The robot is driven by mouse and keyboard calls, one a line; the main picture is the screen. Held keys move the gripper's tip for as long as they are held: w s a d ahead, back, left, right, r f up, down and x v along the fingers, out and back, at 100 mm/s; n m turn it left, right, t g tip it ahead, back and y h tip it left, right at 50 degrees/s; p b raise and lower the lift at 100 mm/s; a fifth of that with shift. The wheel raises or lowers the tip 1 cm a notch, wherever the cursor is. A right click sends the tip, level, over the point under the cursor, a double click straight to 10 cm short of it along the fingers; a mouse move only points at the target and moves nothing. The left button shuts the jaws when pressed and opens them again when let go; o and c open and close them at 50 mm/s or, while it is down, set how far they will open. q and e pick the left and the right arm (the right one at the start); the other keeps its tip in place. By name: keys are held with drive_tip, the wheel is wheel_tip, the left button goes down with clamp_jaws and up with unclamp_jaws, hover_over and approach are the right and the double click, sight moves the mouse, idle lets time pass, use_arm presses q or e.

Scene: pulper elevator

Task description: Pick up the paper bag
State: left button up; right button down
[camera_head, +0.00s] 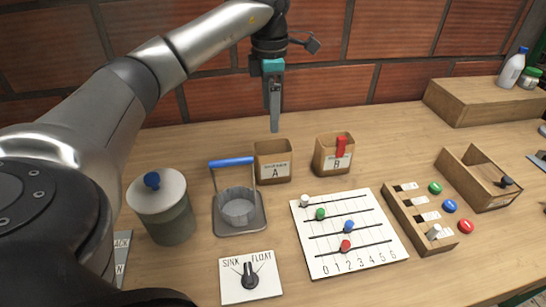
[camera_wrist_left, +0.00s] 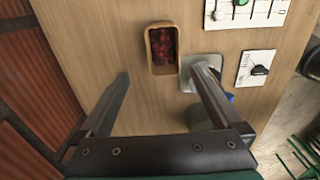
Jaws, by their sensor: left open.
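The brown paper bag marked A (camera_head: 273,162) stands upright on the table, its label facing me. A second brown bag marked B (camera_head: 333,155) stands to its right with a red strip on its front. In the left wrist view a brown open-topped bag, apparently A, (camera_wrist_left: 152,67) shows dark red contents. My left gripper (camera_head: 274,128) points down above and behind bag A in the head view, apart from it. In the wrist view its two fingers (camera_wrist_left: 161,78) are spread wide and empty, with the bag beyond and between the fingertips. My right gripper is not in view.
A metal holder with a blue handle (camera_head: 231,162) and a lidded jar (camera_head: 160,205) stand left of the bags. A white slider board (camera_head: 350,255) lies in front, with a dial card (camera_head: 262,285) beside it. A brick wall (camera_head: 400,45) rises behind.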

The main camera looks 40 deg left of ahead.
use_arm(q)
drive_tip(key=b, duration=0.2)
hover_over(273, 158)
drive_tip(key=w+a, duration=0.2)
drive_tip(key=a, duration=0.1)
wheel_tip(273, 158, down, 6)
drive_tip(key=f, duration=0.2)
drive_tip(key=shift+d+f, duration=0.25)
drive_tip(key=shift+f, duration=0.3)
drive_tip(key=f, duration=0.1)
drive_tip(key=f+b, duration=0.1)
drive_tip(key=f, duration=0.2)
drive_tip(key=shift+w+d+f+b, duration=0.1)
drive_tip(key=shift+d+b, duration=0.2)
drive_tip(key=shift+b, duration=0.05)
drive_tip(key=shift+f, duration=0.35)
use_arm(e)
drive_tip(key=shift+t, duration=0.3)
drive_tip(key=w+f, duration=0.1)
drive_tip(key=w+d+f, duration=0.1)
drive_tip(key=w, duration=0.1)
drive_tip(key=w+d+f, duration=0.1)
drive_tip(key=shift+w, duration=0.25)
use_arm(q)
drive_tip(key=shift+c, duration=0.2)
drive_tip(key=c, duration=1.4)
drive_tip(key=shift+r, duration=0.1)
